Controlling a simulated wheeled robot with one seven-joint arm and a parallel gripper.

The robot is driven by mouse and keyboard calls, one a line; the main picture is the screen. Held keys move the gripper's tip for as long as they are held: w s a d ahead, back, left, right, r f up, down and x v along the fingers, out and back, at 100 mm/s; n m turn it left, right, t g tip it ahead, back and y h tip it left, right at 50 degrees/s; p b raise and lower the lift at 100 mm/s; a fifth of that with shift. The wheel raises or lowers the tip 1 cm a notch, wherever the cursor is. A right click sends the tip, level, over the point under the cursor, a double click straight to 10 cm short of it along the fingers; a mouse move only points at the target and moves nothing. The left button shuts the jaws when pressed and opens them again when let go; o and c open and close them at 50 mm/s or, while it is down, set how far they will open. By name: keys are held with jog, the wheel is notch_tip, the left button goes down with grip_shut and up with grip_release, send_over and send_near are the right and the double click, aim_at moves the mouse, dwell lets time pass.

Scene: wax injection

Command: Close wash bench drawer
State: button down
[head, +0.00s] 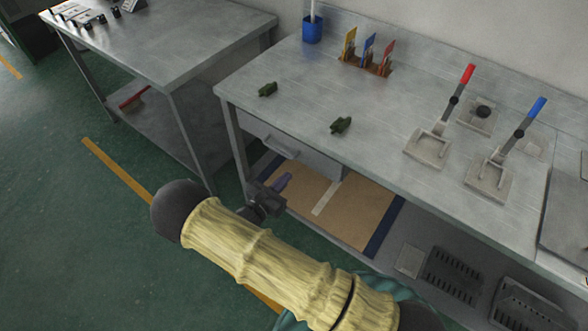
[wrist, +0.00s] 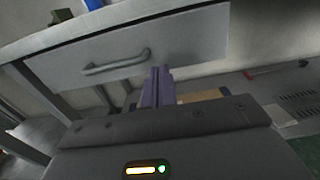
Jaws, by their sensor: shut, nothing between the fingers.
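The wash bench drawer (head: 310,158) is a grey front with a bar handle (head: 283,146), under the left end of the metal bench top (head: 300,105). In the wrist view the drawer front (wrist: 190,45) fills the upper part, with its handle (wrist: 117,63) left of centre. I cannot tell how far the drawer stands out. My gripper (head: 285,180) is shut and empty, just below and in front of the drawer. In the wrist view its purple fingers (wrist: 158,85) point at the drawer's lower edge, right of the handle. I cannot tell if they touch it.
A brown box-like panel with a pale strip (head: 325,198) lies on the shelf below. Two green parts (head: 341,125), coloured tools in a rack (head: 367,62), a blue cup (head: 312,30) and two lever devices (head: 492,172) stand on the bench. Another table (head: 165,45) stands left.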

jog(key=v, duration=0.5)
jog(key=shift+s, duration=0.25)
jog(key=shift+w, duration=0.1)
jog(key=s+d+r+m+g+p, duration=0.2)
jog(key=d+r+m+g, duration=0.45)
jog(key=d, duration=0.25)
jog(key=s+d+r+m+g+p, duration=0.25)
jog(key=d+r+m+g, duration=0.25)
jog(key=d+m+g, duration=0.35)
jog(key=s+d+r+m+y+p, duration=0.1)
jog(key=d+r+m+y+p, duration=0.1)
jog(key=r+m, duration=0.3)
jog(key=s+d+r+m+t+y+p, duration=0.1)
jog(key=s+d+r+m+y+p, duration=0.1)
jog(key=r, duration=0.5)
jog(key=s+d+r+m+t+y+p, duration=0.1)
jog(key=s+d+r+m+y+p, duration=0.1)
jog(key=d+r+m+y, duration=0.2)
jog(key=r+m+y, duration=0.1)
jog(key=r+m, duration=0.1)
jog(key=m, duration=0.1)
jog(key=shift+m+y, duration=0.3)
